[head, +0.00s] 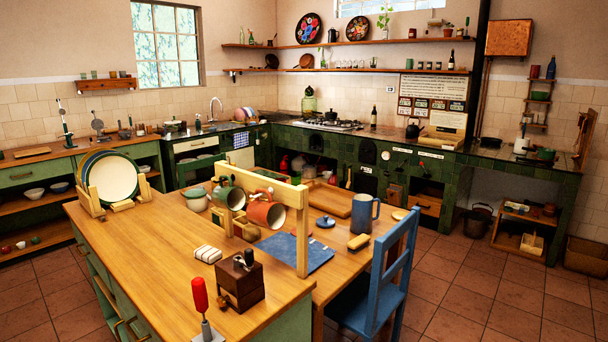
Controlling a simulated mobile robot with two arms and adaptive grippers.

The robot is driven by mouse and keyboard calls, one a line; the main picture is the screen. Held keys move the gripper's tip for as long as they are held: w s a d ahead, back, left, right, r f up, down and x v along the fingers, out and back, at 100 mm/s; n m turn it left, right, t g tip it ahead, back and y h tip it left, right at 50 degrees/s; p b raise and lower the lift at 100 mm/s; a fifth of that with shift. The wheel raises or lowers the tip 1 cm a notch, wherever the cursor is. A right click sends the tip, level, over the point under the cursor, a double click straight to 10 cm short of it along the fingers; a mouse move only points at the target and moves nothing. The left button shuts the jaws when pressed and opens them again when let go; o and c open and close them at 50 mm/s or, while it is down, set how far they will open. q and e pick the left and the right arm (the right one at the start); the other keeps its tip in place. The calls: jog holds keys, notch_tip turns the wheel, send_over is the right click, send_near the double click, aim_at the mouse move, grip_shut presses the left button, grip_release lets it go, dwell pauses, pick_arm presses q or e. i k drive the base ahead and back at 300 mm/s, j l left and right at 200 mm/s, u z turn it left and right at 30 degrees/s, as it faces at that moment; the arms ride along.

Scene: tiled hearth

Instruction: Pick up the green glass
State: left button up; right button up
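I cannot single out one green glass with certainty. A green glass jar (309,101) stands on the tiled counter at the back, left of the stove. A small green cup-like item (35,240) sits on the low shelf at the far left, too small to tell if it is glass. A green mug (232,197) hangs tilted on the wooden rack on the near table; it looks opaque. Neither of my grippers shows in the head view.
The wooden near table (150,235) holds a plate rack (93,200), a wooden mug rack (303,230), a coffee grinder (239,282) and a red-handled tool (200,296). A blue chair (385,280) stands at its right. Tiled floor (450,290) is open further right.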

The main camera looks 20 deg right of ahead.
aim_at(295, 176)
jog(key=i+l, duration=0.3)
jog(key=l, duration=0.15)
jog(key=i+l, duration=0.3)
jog(key=l, duration=0.2)
jog(key=i+l, duration=0.65)
jog(key=l, duration=0.3)
jog(key=i+l, duration=0.3)
jog(key=l, duration=0.15)
jog(key=i+l, duration=0.3)
jog(key=l, duration=0.15)
jog(key=l+z, duration=0.65)
jog(key=i+l+z, duration=0.1)
jog(key=z, duration=0.25)
jog(key=i+l+z, duration=0.15)
jog(key=i+l, duration=0.4)
jog(key=i+l+z, duration=0.2)
jog(key=i+l, duration=0.3)
jog(key=i+l+z, duration=0.15)
jog(key=i+l, duration=0.25)
jog(key=i, duration=0.25)
jog(key=i+j+u, duration=0.2)
jog(key=i+u, duration=0.65)
jog(key=i, duration=0.15)
jog(key=i+l+u, duration=0.1)
jog(key=i+u, duration=0.35)
jog(key=i+l+u, duration=0.4)
jog(key=i+j, duration=0.1)
